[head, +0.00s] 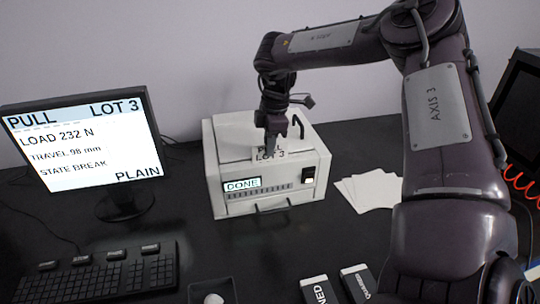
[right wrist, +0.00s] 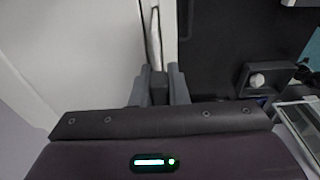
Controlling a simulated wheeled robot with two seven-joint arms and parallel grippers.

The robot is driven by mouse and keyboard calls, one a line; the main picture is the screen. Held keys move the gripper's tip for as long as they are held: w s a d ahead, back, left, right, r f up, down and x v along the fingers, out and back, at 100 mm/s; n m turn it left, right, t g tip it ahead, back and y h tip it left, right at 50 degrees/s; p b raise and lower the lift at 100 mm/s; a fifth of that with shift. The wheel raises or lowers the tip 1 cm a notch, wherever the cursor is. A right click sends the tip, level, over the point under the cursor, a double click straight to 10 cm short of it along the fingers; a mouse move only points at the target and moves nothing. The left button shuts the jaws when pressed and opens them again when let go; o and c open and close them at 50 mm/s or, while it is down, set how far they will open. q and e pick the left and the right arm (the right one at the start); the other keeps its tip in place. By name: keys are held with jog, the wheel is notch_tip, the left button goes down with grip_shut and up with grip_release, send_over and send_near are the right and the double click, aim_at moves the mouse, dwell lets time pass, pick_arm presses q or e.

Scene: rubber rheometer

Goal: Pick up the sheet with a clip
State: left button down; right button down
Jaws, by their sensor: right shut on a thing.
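My right gripper (head: 271,143) is over the top of the pale box-shaped machine (head: 222,160). In the right wrist view its two grey fingers (right wrist: 158,88) are closed on a small dark block, which looks like the clip (right wrist: 158,92). In the right wrist view a thin pale strip beyond the clip looks like this sheet seen edge-on. Whether the sheet touches the machine I cannot tell. My left gripper is not in view.
The machine's display reads "DONE". Several white sheets (head: 372,190) lie fanned out to its right. A monitor (head: 82,140) and keyboard (head: 100,275) stand at left. Two dark labelled boxes (head: 357,284) and a small tray (head: 212,291) are at the front. Dark table is bare before the machine.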

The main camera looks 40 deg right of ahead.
jog(key=shift+r, duration=0.15)
jog(key=shift+r, duration=0.65)
notch_tip(320, 180, up, 9)
jog(key=shift+f+b, duration=0.1)
jog(key=shift+b, duration=0.55)
notch_tip(320, 180, up, 8)
jog(key=p, duration=0.4)
jog(key=shift+f, duration=0.15)
